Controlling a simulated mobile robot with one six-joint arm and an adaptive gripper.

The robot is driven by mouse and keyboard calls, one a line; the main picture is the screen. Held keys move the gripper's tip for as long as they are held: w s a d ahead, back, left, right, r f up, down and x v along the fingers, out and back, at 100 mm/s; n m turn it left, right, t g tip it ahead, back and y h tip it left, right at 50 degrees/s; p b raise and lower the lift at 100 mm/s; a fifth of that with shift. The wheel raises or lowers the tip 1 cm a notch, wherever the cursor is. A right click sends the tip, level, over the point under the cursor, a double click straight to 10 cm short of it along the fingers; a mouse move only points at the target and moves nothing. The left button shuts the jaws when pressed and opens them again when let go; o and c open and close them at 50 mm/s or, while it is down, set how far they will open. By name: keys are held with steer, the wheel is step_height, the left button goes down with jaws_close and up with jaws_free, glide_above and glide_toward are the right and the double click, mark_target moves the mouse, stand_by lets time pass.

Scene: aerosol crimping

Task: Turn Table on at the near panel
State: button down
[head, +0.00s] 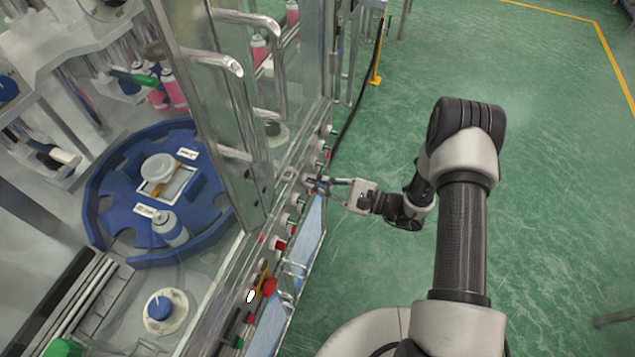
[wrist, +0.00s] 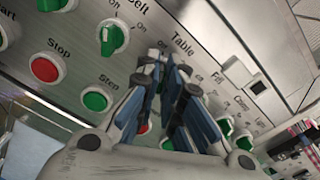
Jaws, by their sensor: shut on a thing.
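The near panel (wrist: 130,62) fills the wrist view, tilted, with the printed label "Table" (wrist: 183,43) just beyond my fingertips. My gripper (wrist: 165,66) has its blue-grey fingers at the panel, closed around the knob position under that label. The Table knob itself is hidden between and behind the fingers, so its pointing direction cannot be read. In the head view my gripper (head: 309,183) reaches leftward to the row of controls on the panel. The blue rotary table (head: 108,240) shows behind the clear guard, holding a can and a white-topped part.
Close by are the green Belt knob (wrist: 112,38), red Stop button (wrist: 46,69), a green button (wrist: 96,99) and green knobs (wrist: 225,127) at right. Green floor (head: 570,180) to the right is clear.

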steer(key=m+p, duration=0.1)
steer(key=m, duration=1)
steer(key=shift+w, duration=0.2)
steer(key=shift+m, duration=0.4)
steer(key=c, duration=1.7)
jaws_free()
steer(key=shift+d, duration=0.1)
